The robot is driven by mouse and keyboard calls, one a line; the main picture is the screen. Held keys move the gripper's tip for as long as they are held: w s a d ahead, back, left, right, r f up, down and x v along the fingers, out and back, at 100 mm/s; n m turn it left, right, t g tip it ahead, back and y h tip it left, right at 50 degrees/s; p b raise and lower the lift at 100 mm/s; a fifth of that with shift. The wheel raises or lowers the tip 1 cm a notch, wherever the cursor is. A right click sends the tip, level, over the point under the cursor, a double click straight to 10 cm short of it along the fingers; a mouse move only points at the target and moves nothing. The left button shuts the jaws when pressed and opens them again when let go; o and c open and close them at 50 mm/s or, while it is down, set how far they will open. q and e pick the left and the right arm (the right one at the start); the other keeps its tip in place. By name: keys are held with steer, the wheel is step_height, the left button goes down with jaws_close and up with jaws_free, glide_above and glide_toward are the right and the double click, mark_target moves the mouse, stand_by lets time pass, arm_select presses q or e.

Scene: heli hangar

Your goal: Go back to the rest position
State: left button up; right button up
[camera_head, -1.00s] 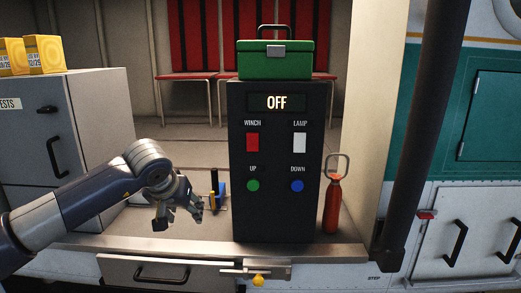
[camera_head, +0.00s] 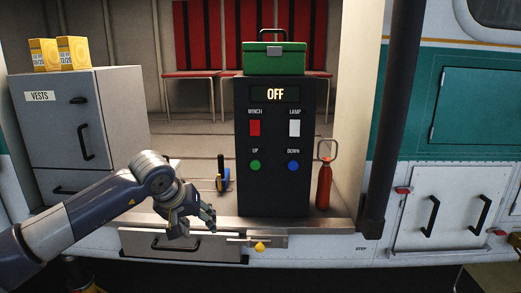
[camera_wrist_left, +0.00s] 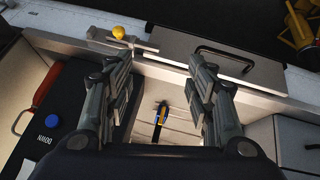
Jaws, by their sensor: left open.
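My left gripper (camera_head: 194,224) is open and empty in the head view, in front of the deck sill and the drawer, to the left of the black control panel (camera_head: 270,195). In the left wrist view its two fingers (camera_wrist_left: 160,88) stand wide apart with nothing between them. The panel's display (camera_head: 275,95) reads OFF. Below it are a red winch switch (camera_head: 254,128), a white lamp switch (camera_head: 294,128), a green UP button (camera_head: 255,165) and a blue DOWN button (camera_head: 293,166). My right gripper is not in view.
A green case (camera_head: 273,62) stands on the panel. A red bottle-like object (camera_head: 323,187) stands to its right. A grey vests cabinet (camera_head: 60,125) is at left, and a drawer (camera_head: 150,245) lies below the sill.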

arm_select(q)
steer(key=s+d+f+n+h, duration=0.1)
steer(key=d+f+n+h, duration=1.1)
steer(key=d+f+n, duration=0.65)
steer(key=s+a+f+n+t+y, duration=0.35)
steer(key=a+f+n, duration=0.45)
steer(key=f+n, duration=0.5)
steer(key=s+a+f+n+t+y, duration=0.2)
steer(key=a+f+n+y, duration=0.2)
steer(key=a+f+n, duration=0.65)
steer(key=s+a+f+n+g+y, duration=0.2)
steer(key=s+a+f+n+y, duration=0.1)
steer(key=s+f+n, duration=0.7)
steer(key=s+a+f+n+g+y, duration=0.25)
steer(key=s+f+n, duration=0.45)
steer(key=s+f, duration=0.45)
steer(key=s+a+f+n+g, duration=0.1)
steer(key=s+f+n+g, duration=0.2)
steer(key=s, duration=1.2)
steer(key=s+a+f+n+g+y, duration=0.1)
steer(key=s+f+n+g, duration=0.2)
steer(key=s, duration=1.2)
steer(key=f+n, duration=0.1)
steer(key=n, duration=0.2)
steer(key=shift+f+n, duration=0.3)
steer(key=shift+f, duration=0.05)
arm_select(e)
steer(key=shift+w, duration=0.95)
